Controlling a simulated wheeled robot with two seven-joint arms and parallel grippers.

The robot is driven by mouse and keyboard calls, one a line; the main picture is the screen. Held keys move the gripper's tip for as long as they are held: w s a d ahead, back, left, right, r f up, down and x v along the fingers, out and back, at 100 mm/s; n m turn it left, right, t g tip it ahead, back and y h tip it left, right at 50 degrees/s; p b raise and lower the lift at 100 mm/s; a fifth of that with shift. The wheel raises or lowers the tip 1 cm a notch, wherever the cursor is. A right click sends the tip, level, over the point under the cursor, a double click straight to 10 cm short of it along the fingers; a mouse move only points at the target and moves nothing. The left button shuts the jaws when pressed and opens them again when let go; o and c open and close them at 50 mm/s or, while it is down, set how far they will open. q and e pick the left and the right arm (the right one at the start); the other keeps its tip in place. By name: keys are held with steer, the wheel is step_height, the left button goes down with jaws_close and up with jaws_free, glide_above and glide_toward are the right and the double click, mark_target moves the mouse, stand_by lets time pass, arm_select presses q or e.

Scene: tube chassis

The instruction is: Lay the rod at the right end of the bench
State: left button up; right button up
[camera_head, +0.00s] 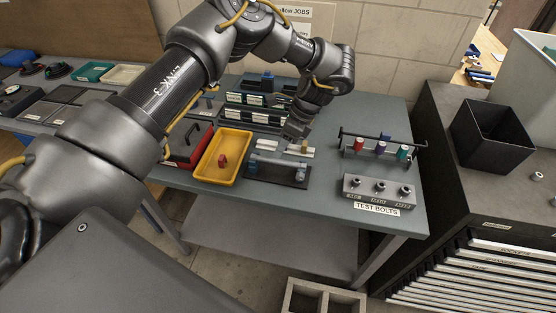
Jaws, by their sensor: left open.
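My left gripper (297,133) hangs over the middle of the grey bench (335,205), pointing down and open, with nothing seen between its fingers. Just below it, a pale grey rod (277,163) lies across a dark plate (264,177), with a blue piece at its left end. Whether the fingers touch anything is too small to tell. At the bench's right end, a dark bar (372,137) spans a stand above red, purple and teal cylinders. I cannot tell for sure which of the two is the task's rod. My right gripper is not in view.
A yellow tray (204,173) with a small red piece stands left of the plate, beside a red box (174,160). A grey bolt block (352,188) labelled TEST BOLTS sits at the front right. A black bin (490,143) stands on the cabinet beyond the bench.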

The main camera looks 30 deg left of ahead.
mark_target(274, 159)
arm_select(q)
steer(key=shift+s+f, duration=0.1)
steer(key=p+x, duration=0.1)
steer(key=x, duration=0.1)
steer(key=p+x, duration=0.1)
steer(key=x, duration=0.1)
steer(key=shift+f+p, duration=0.25)
steer(key=shift+p, duration=0.15)
steer(key=shift+a+f, duration=0.1)
steer(key=shift+f, duration=0.2)
jaws_close()
